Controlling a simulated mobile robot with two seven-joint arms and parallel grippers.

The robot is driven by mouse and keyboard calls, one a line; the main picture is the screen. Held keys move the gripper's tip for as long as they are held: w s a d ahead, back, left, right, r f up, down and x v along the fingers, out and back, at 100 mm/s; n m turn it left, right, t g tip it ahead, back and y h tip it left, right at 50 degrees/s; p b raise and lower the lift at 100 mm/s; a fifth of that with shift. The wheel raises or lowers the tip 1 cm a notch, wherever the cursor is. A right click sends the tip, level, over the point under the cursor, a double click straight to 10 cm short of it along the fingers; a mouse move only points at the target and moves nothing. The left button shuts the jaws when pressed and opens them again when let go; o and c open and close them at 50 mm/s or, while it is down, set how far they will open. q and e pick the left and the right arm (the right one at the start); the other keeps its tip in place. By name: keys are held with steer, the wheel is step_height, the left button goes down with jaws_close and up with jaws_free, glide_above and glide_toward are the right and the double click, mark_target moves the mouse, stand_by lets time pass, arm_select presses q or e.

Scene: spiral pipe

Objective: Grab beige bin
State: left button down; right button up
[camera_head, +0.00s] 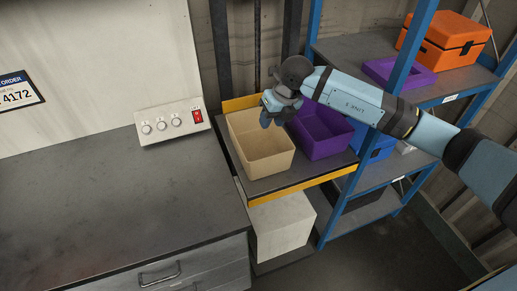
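The beige bin (265,163) is an open, empty-looking box on a grey shelf with yellow edges, right of the workbench. My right arm reaches in from the right. My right gripper (266,120) points down at the bin's far right rim, over or just at the bin's far corner. I cannot tell whether its fingers touch the rim, or whether they are open or closed, as they are small and dark. My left gripper is not in view.
A purple bin (324,142) stands directly right of the beige bin. A control box (172,124) with knobs and a red switch sits on the grey workbench (120,210). A blue rack on the right holds an orange case (441,42) and a purple tray (399,75).

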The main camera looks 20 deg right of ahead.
steer(key=w+d+r+h, duration=0.2)
steer(key=w+d+h, duration=0.1)
steer(key=d, duration=0.3)
glide_above(277, 136)
steer(key=s, duration=0.1)
step_height(277, 136, down, 7)
steer(key=shift+m+t, duration=0.4)
steer(key=shift+t, duration=0.1)
steer(key=shift+s+d+p+x, duration=0.15)
steer(key=shift+p+x, duration=0.3)
steer(key=shift+x, duration=1)
steer(key=shift+s+d+p+x, duration=0.1)
steer(key=shift+s+p+x, duration=0.25)
steer(key=shift+x, duration=1.15)
jaws_close()
